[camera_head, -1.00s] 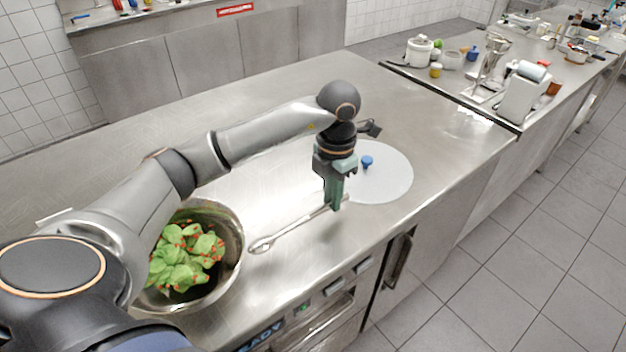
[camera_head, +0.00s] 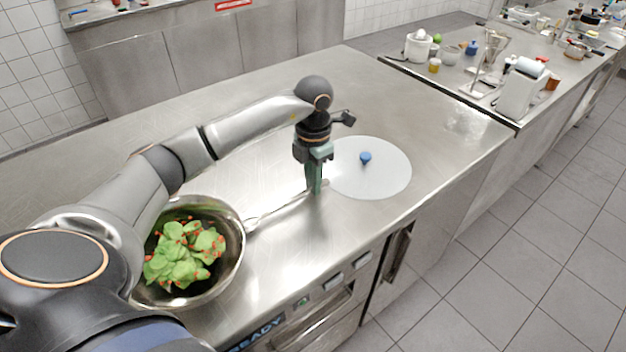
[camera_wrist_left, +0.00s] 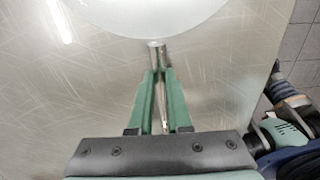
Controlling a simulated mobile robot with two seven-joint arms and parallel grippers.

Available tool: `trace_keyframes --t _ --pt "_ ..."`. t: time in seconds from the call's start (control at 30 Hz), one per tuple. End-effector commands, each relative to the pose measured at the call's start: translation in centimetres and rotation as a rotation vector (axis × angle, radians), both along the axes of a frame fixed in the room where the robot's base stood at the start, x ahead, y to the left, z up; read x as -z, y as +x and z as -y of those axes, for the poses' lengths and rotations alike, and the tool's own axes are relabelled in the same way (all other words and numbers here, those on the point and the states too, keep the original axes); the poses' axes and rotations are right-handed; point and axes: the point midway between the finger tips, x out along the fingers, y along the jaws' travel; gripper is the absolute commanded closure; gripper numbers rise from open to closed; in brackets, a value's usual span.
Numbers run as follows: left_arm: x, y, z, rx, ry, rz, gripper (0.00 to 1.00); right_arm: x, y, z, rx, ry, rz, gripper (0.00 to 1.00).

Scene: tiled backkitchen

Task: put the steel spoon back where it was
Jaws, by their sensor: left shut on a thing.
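The steel spoon (camera_head: 275,210) is long and shiny, with its bowl end at the left beside the salad bowl and its handle end at the right. My left gripper (camera_head: 315,189) is shut on the spoon's handle, fingers pointing down, close above the steel counter. In the left wrist view the spoon (camera_wrist_left: 157,58) runs between the two green fingers (camera_wrist_left: 155,80), its handle end close to the white disc. I cannot tell whether the spoon touches the counter.
A steel bowl (camera_head: 240,262) of green leaves with red bits stands at the left. A round white disc (camera_head: 390,182) with a small blue knob (camera_head: 365,157) lies right of my gripper. The counter (camera_head: 250,105) behind is clear. Another counter with appliances is at the right.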

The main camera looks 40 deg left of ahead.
Motion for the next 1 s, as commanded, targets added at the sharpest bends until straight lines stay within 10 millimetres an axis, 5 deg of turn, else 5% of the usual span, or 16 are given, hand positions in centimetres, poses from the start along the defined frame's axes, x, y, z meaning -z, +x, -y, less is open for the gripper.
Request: trace_keyframes --t 0.17,0.2,0.43,0.77,1.0 --pt "0.7 0.0 0.0 -0.001 0.000 0.000 1.00 0.5 0.0 0.0 0.000 0.000 0.000 0.50" --pt "0.6 0.0 0.0 -0.001 0.000 0.000 0.80 0.4 0.0 0.0 0.000 0.000 0.000 0.50" --pt "0.5 0.0 0.0 -0.001 0.000 0.000 0.54 0.3 0.0 0.0 0.000 0.000 0.001 0.50" --pt "0.0 0.0 0.0 -0.001 0.000 0.000 0.54 -0.1 0.0 0.0 0.000 0.000 0.001 0.50" --pt "-3.8 0.2 0.0 0.000 0.000 0.007 0.54 0.1 0.1 0.0 0.000 0.001 0.003 0.50"
